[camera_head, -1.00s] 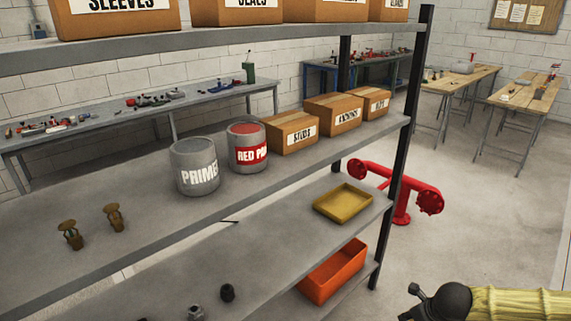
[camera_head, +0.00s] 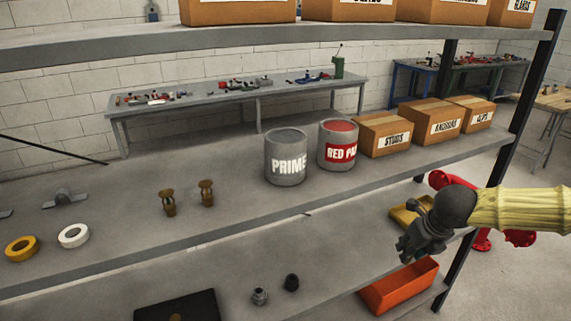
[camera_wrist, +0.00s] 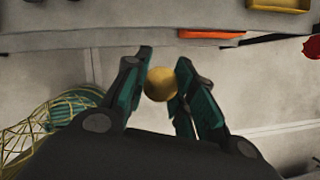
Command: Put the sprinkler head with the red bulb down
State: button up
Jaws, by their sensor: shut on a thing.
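My gripper (camera_wrist: 161,75) is shut on a round, brass-coloured thing (camera_wrist: 160,84), which looks like a sprinkler head seen end-on; no bulb colour shows. In the head view my gripper (camera_head: 412,248) is at the right, in front of the shelf rack's right end, and what it holds cannot be made out. Two brass sprinkler heads, a left one (camera_head: 168,203) and a right one (camera_head: 207,193), stand upright on the middle shelf (camera_head: 240,215), left of the grey primer can. Their bulb colours are too small to tell.
The primer can (camera_head: 286,160), red paint can (camera_head: 338,146) and cardboard boxes (camera_head: 383,135) line the middle shelf. Tape rolls (camera_head: 73,236) lie at left. A yellow tray (camera_head: 399,216) and orange bin (camera_head: 398,289) are lower right. Bare shelf lies in front of the cans.

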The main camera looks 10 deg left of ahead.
jog(key=s+a+r+n, duration=0.1)
jog(key=s+a+r, duration=0.1)
jog(key=a+r, duration=0.8)
jog(key=s+a+r+n, duration=0.1)
jog(key=s+a+r, duration=0.1)
jog(key=a+r, duration=0.8)
jog(key=s+a+r+n+y+p, duration=0.1)
jog(key=s+a+r, duration=0.1)
jog(key=s+a, duration=0.7)
jog(key=s+a+r+p, duration=0.1)
jog(key=s+a+r, duration=0.1)
jog(key=s+a, duration=0.65)
jog(key=p, duration=0.6)
send_near(245, 197)
jog(key=shift+w+a+r+g, duration=0.1)
jog(key=shift+w+a+g, duration=0.25)
jog(key=shift+w, duration=0.3)
jog(key=shift+w+f, duration=0.2)
jog(key=shift+f, duration=0.05)
jog(key=shift+f+p, duration=0.35)
jog(key=shift+f, duration=0.05)
jog(key=shift+f+p, duration=0.4)
jog(key=shift+f, duration=0.85)
